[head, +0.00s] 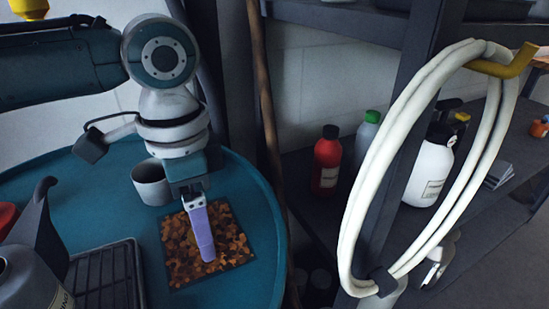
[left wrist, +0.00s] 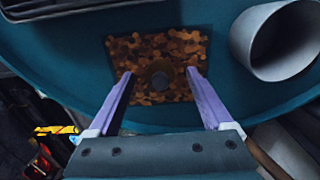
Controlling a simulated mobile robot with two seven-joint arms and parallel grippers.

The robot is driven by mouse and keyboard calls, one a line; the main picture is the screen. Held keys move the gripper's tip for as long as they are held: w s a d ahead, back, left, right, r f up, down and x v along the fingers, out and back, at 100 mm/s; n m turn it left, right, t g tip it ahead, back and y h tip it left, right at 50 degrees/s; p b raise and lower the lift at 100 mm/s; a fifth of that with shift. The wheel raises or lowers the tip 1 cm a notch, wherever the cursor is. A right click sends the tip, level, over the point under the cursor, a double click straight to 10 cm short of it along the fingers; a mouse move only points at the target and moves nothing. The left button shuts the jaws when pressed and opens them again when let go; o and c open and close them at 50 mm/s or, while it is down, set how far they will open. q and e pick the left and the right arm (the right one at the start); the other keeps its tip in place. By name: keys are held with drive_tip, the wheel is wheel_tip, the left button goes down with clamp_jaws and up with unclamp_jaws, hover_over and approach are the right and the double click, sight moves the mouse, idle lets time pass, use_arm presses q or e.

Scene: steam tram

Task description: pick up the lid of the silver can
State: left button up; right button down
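The silver can (head: 151,184) stands with its top open on the round teal table, and it also shows at the upper right of the left wrist view (left wrist: 272,45). A small round brownish lid with a grey knob (left wrist: 160,79) lies on the brown patterned mat (left wrist: 128,47). In the head view the mat (head: 180,268) is below my left gripper (head: 204,252), which mostly hides the lid. In the left wrist view the two purple fingers are apart, with the lid showing between them. I cannot tell how far above it they are. My right gripper is not in view.
A dark ridged tray (head: 105,275) and a grey vessel (head: 30,275) stand at the left of the teal table (head: 110,195). At right, a shelf holds a red bottle (head: 326,165) and a white sprayer (head: 430,170) behind a hanging white hose (head: 375,190).

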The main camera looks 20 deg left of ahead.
use_arm(q)
clamp_jaws()
idle(0.5)
